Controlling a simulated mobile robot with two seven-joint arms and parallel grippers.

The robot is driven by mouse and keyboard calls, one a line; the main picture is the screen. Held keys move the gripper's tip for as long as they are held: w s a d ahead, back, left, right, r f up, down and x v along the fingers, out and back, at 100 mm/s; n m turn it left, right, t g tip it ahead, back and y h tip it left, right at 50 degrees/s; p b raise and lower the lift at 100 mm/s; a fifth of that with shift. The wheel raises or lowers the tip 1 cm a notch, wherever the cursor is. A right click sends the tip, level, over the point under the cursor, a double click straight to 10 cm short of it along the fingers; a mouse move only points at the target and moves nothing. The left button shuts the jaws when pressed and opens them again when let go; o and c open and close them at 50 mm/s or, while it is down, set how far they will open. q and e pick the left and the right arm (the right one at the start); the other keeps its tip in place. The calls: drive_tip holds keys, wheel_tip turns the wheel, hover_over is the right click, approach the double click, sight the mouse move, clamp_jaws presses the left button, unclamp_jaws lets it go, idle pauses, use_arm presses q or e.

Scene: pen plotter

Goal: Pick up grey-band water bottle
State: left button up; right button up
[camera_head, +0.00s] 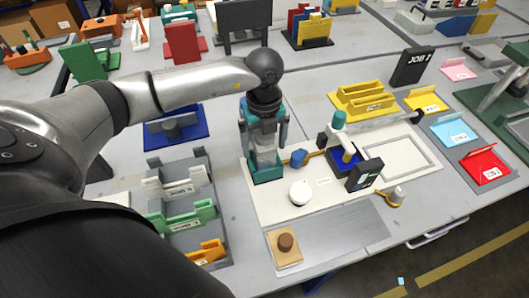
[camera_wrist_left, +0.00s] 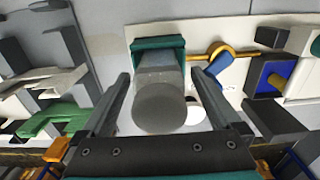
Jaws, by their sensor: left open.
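A grey cylinder (camera_wrist_left: 160,108), which looks like the grey-band water bottle, stands in a teal holder (camera_wrist_left: 146,44). In the head view the bottle (camera_head: 265,148) is partly hidden by my gripper, and the teal holder (camera_head: 266,173) shows at its foot. My left gripper (camera_head: 265,137) points down over the bottle. In the left wrist view the open fingers of my left gripper (camera_wrist_left: 160,76) stand on either side of the bottle, with a visible gap at each side. My right gripper is not in view.
A grey rack with white, green and orange holders (camera_head: 190,212) stands to the left.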

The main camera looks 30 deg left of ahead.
use_arm(q)
drive_tip(key=shift+f, duration=0.7)
drive_tip(key=c, duration=1.4)
